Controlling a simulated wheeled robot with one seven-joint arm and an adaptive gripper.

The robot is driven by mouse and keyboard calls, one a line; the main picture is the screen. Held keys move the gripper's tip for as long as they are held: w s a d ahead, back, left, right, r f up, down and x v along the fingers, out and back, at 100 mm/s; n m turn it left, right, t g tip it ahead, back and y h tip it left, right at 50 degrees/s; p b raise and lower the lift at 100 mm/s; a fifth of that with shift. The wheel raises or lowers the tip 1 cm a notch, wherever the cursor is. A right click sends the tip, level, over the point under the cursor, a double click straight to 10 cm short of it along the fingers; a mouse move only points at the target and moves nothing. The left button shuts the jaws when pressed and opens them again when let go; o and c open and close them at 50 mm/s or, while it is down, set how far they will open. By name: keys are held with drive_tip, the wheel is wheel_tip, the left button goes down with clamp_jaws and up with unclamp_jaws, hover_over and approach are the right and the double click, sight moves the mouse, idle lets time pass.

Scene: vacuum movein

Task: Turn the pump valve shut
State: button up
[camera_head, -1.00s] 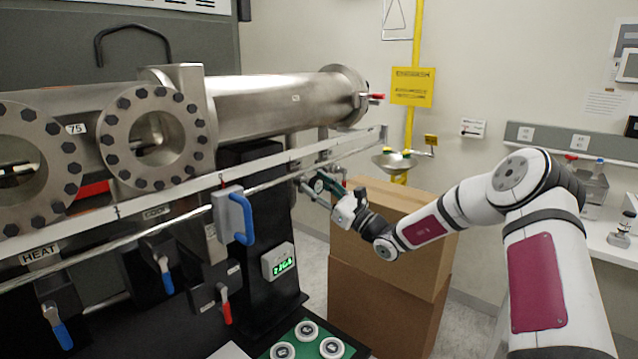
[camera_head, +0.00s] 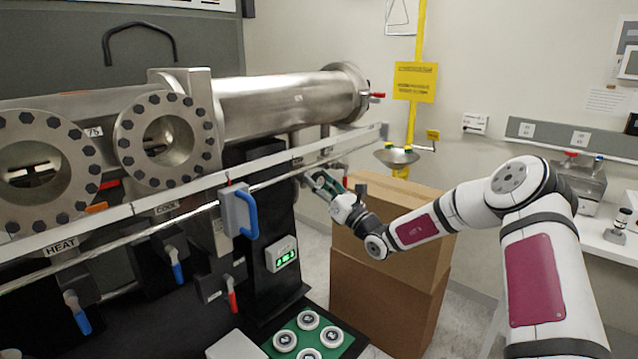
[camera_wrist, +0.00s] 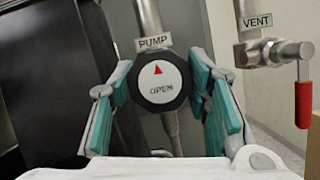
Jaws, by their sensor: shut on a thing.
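The pump valve is a round black knob (camera_wrist: 159,85) with a white face, a red arrow pointing up and the word OPEN. It sits in the middle of the wrist view, under a PUMP label (camera_wrist: 154,42) on a metal pipe. My gripper (camera_wrist: 160,88) has its teal-padded fingers on the left and right sides of the knob, closed on it. In the head view my gripper (camera_head: 326,186) reaches to the pipework below the right end of the steel chamber. The knob itself is hidden there by the fingers.
A VENT valve with a red lever (camera_wrist: 304,92) hangs close to the right of my gripper. Stacked cardboard boxes (camera_head: 385,285) stand below my arm. A metal rail (camera_head: 300,168) runs along the chamber's front. A blue handle (camera_head: 245,213) is to the left.

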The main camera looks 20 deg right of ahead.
drive_tip(key=shift+f, duration=0.15)
drive_tip(key=o, duration=1.2)
drive_tip(key=shift+c, duration=0.2)
drive_tip(key=v, duration=1.2)
